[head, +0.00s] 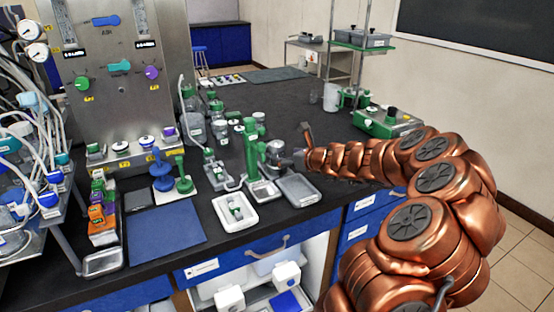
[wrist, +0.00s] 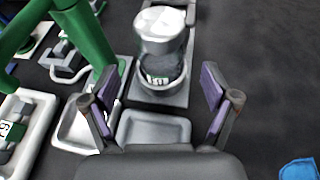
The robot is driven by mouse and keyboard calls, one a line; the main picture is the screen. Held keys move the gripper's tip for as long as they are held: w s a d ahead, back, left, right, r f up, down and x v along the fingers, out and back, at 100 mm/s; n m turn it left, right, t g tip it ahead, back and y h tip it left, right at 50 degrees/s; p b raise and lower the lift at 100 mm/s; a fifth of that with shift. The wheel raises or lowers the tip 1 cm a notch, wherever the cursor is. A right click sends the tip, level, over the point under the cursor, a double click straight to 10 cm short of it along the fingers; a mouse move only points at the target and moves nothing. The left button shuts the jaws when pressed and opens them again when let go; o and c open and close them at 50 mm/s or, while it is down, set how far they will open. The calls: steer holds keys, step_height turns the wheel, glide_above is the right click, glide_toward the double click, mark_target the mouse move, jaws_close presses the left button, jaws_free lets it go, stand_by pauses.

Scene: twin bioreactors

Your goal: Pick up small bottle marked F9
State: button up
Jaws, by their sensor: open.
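My gripper (wrist: 162,105) is open and empty, its purple pads apart. In the head view, my gripper (head: 301,143) is just right of a green stand (head: 254,155). In the wrist view, a clear jar (wrist: 160,48) with a pale top stands in a grey holder beyond my fingertips. Its small label is too blurred to read. A small green-and-grey item (wrist: 12,135) with a white label lies in a white tray (wrist: 42,112) at the left edge. The label is sideways and may end in 9. No F9 mark reads clearly in either view.
Grey trays (wrist: 155,130) lie below and between my fingers. The green stand (wrist: 90,38) rises close on the left. A steel control panel (head: 120,70) and bottles crowd the bench's left.

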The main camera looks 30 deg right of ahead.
mark_target(281, 155)
steer(key=shift+x, duration=2.25)
steer(key=shift+r, duration=0.1)
steer(key=c, duration=1.4)
steer(key=shift+o, duration=0.2)
steer(key=shift+r, duration=0.15)
